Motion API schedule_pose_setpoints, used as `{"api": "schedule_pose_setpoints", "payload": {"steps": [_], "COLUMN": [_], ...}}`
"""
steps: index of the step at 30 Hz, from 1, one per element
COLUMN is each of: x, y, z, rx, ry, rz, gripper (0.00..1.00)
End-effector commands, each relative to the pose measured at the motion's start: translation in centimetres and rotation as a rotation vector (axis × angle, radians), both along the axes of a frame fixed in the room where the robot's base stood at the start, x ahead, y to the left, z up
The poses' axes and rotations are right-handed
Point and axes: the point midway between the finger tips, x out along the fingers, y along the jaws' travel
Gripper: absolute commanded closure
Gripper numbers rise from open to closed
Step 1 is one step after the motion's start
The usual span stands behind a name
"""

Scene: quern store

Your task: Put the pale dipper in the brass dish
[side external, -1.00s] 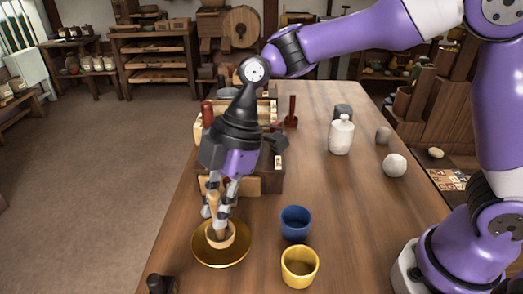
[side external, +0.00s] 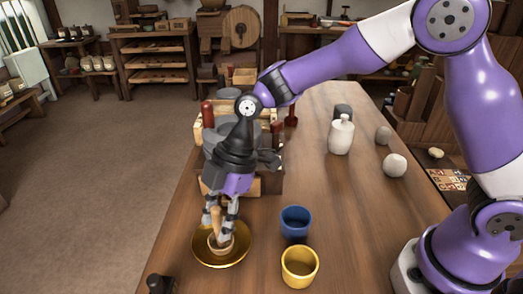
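The brass dish (side external: 242,254) is a round, shallow golden dish near the front left of the wooden table. The pale dipper (side external: 221,247) is a small tan cup with an upright handle (side external: 215,220), and its cup sits within the dish's rim, appearing to rest on it. My gripper (side external: 219,225) points down over the dish. Its fingers stand apart on either side of the handle, with the handle between them. Part of the handle is hidden by the gripper.
A blue cup (side external: 295,222) and a yellow cup (side external: 299,267) stand right of the dish. A wooden rack (side external: 270,183) is behind my gripper. A white bottle (side external: 341,136) and round stones (side external: 394,166) are farther right. The table's middle right is clear.

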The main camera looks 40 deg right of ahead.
Motion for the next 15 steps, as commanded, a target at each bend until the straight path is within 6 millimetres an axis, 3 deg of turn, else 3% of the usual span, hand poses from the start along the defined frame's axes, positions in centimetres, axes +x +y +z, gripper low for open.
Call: {"api": "schedule_pose_setpoints", "payload": {"steps": [10, 15], "x": [0.0, 0.1], "y": [0.0, -0.8], "z": [0.3, 2.4], "rx": [0.000, 0.002], "ry": [-0.001, -0.006], "rz": [0.001, -0.003], "gripper": [0.50, 0.50]}}
